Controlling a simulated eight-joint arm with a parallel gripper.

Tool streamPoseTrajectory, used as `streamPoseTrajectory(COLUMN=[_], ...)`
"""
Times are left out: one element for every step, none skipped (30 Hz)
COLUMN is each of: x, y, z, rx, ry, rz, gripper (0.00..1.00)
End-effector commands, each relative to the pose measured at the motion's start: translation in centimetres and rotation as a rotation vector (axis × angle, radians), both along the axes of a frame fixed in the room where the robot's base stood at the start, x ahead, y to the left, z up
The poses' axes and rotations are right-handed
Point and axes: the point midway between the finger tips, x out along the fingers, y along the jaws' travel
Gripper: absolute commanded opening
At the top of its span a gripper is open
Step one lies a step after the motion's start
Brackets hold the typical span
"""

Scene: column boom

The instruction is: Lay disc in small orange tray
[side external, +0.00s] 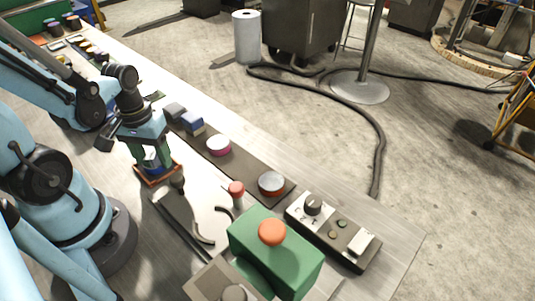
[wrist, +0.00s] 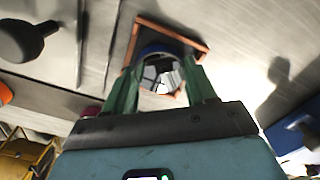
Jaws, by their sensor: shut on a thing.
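My gripper (side external: 152,161) has green fingers and points down over the small orange tray (side external: 165,179) on the bench. The fingers are shut on the disc (side external: 152,166), of which only some blue shows between them.
A dark knob-ended tool (side external: 177,184) stands close to the tray's right corner. A dark mat holds a pink-and-white disc (side external: 219,146) and a red-and-grey disc (side external: 271,183). A green box with an orange button (side external: 272,232) and a control panel (side external: 333,232) stand nearer the front.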

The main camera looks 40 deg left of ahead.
Motion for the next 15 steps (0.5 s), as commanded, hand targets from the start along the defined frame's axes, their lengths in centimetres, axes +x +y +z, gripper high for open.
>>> streamPoseTrajectory(x=[0.01,0.0,0.0,0.0,0.0,0.0,0.0,0.0,0.0,0.01,0.03,0.02,0.01,0.01,0.0], y=[0.01,0.0,0.0,0.0,0.0,0.0,0.0,0.0,0.0,0.01,0.02,0.01,0.01,0.01,0.0], z=[-0.01,-0.01,-0.01,-0.01,-0.01,-0.01,-0.04,-0.11,-0.23,-0.31,-0.35,-0.32,-0.32,-0.32,-0.32], rx=[0.0,0.0,0.0,0.0,0.0,0.0,0.0,0.0,0.0,0.0,0.0,0.0,0.0,0.0,0.0], ry=[0.0,0.0,0.0,0.0,0.0,0.0,0.0,0.0,0.0,0.0,0.0,0.0,0.0,0.0,0.0], rz=[0.0,0.0,0.0,0.0,0.0,0.0,0.0,0.0,0.0,0.0,0.0,0.0,0.0,0.0,0.0], gripper=[0.09,0.09,0.09,0.09,0.09,0.09,0.09,0.09,0.09,0.09,0.57,0.64,0.67,0.67,0.67])
